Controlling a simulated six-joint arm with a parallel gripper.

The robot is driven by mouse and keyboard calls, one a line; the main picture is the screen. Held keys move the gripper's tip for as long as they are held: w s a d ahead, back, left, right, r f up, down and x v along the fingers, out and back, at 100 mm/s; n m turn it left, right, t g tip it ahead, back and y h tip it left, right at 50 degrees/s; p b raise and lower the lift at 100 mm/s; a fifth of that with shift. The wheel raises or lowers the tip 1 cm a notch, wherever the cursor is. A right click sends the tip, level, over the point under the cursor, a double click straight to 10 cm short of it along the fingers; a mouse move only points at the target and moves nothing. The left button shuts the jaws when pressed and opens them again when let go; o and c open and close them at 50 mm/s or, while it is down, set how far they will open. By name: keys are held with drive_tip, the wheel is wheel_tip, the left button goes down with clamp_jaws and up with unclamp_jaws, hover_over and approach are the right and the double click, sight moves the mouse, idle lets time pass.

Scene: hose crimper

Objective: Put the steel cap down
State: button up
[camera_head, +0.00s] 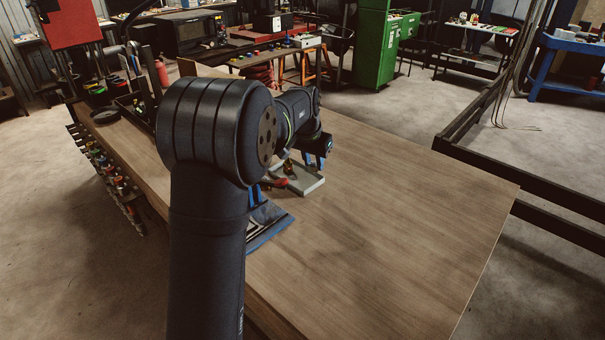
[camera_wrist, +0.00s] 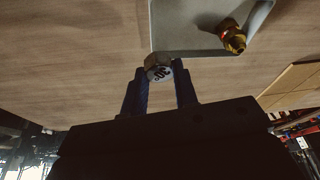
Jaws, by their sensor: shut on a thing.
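In the wrist view the steel cap (camera_wrist: 159,73), a small round silvery piece with dark marks on its face, sits between the tips of my gripper (camera_wrist: 161,82). The two blue fingers are shut on it. The cap is close to the near edge of a grey plate (camera_wrist: 190,45); I cannot tell whether it touches the plate or the table. In the head view my gripper (camera_head: 318,158) is over the wooden table beside the grey plate (camera_head: 306,180), and the cap cannot be made out there.
A red-handled tool (camera_head: 274,183) and a blue cloth-like item (camera_head: 268,222) lie nearby. The wooden table (camera_head: 400,215) is clear to the right.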

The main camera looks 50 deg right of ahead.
sight(305, 181)
drive_tip(key=w+f, duration=0.1)
drive_tip(key=w, duration=0.1)
drive_tip(key=w+f, duration=0.1)
drive_tip(key=shift+w+f, duration=0.2)
drive_tip(key=shift+w, duration=0.2)
drive_tip(key=shift+f, duration=1.85)
drive_tip(key=shift+f, duration=0.2)
drive_tip(key=o, duration=1)
drive_tip(key=v, duration=1.2)
